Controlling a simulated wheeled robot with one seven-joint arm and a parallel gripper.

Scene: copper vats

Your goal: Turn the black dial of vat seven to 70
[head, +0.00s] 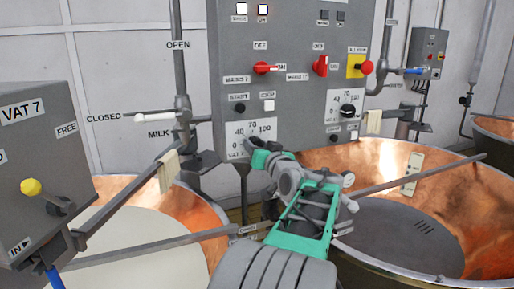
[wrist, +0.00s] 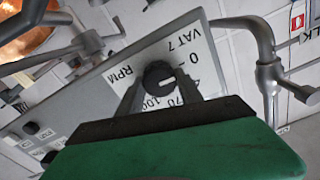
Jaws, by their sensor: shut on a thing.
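The black dial (wrist: 158,75) of vat seven sits on a white scale plate (wrist: 190,50) marked VAT 7, RPM and 0, 70 and 100 in the wrist view. My gripper (wrist: 160,84) is shut on the dial, one finger on each side of it. In the head view my green and grey gripper (head: 254,155) reaches the lower left of the grey control panel (head: 290,95), at the left scale plate (head: 249,128). There it hides the dial. I cannot read which number the dial points to.
A second black dial (head: 348,110) is on the panel's right. Red switches (head: 265,68) and a yellow-backed red button (head: 366,67) are above. A copper vat with white liquid (head: 140,245) is at left. Another copper vat (head: 480,215) is under my arm at right. A bent pipe (wrist: 262,45) passes close by.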

